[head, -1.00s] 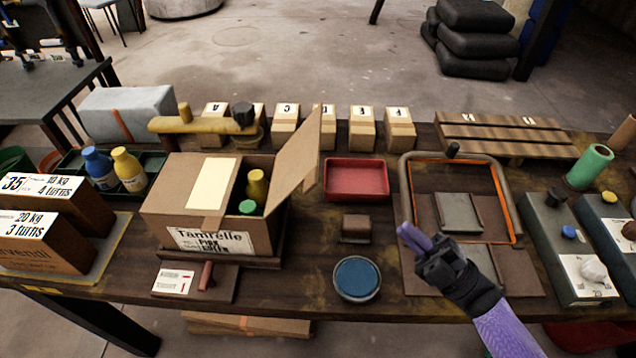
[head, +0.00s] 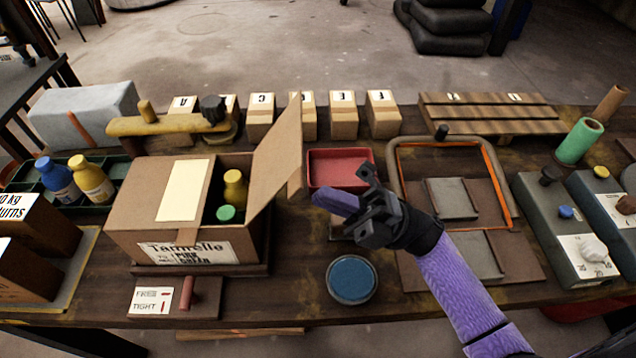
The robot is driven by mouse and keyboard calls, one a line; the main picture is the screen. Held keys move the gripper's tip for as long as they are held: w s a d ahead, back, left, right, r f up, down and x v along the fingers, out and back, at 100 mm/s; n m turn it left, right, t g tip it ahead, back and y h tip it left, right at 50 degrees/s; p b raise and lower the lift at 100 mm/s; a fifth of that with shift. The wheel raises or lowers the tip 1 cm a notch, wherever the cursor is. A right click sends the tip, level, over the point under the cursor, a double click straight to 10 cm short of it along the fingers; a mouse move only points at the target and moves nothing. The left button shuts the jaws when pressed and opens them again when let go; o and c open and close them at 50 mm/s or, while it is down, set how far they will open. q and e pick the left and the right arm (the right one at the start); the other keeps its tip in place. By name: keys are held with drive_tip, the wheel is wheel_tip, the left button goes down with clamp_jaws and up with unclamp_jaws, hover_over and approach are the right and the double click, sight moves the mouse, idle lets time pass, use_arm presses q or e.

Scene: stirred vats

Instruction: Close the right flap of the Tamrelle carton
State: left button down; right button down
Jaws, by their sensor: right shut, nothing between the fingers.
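The Tamrelle carton (head: 130,212) stands on the left part of the bench, its printed label facing me. Its left flap (head: 184,190) lies flat over the left half. Its right flap (head: 276,152) stands up, tilted outward to the right. Through the open right half I see a yellow bottle (head: 234,188) and a green cap (head: 226,213). My right gripper (head: 340,203) is shut and empty, to the right of the carton and apart from the right flap, its fingers pointing left. My left gripper is not in view.
A red tray (head: 340,158) lies behind my right gripper, partly covered by it. A blue round dish (head: 352,279) sits in front of it. Several lettered boxes (head: 343,117) stand along the back. A clamp with a red handle (head: 187,291) sits before the carton.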

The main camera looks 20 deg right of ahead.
drive_tip(key=shift+x, duration=0.95)
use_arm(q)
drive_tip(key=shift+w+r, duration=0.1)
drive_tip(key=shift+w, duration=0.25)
use_arm(e)
drive_tip(key=shift+a, duration=0.15)
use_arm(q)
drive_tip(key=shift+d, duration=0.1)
use_arm(e)
drive_tip(key=shift+r, duration=0.1)
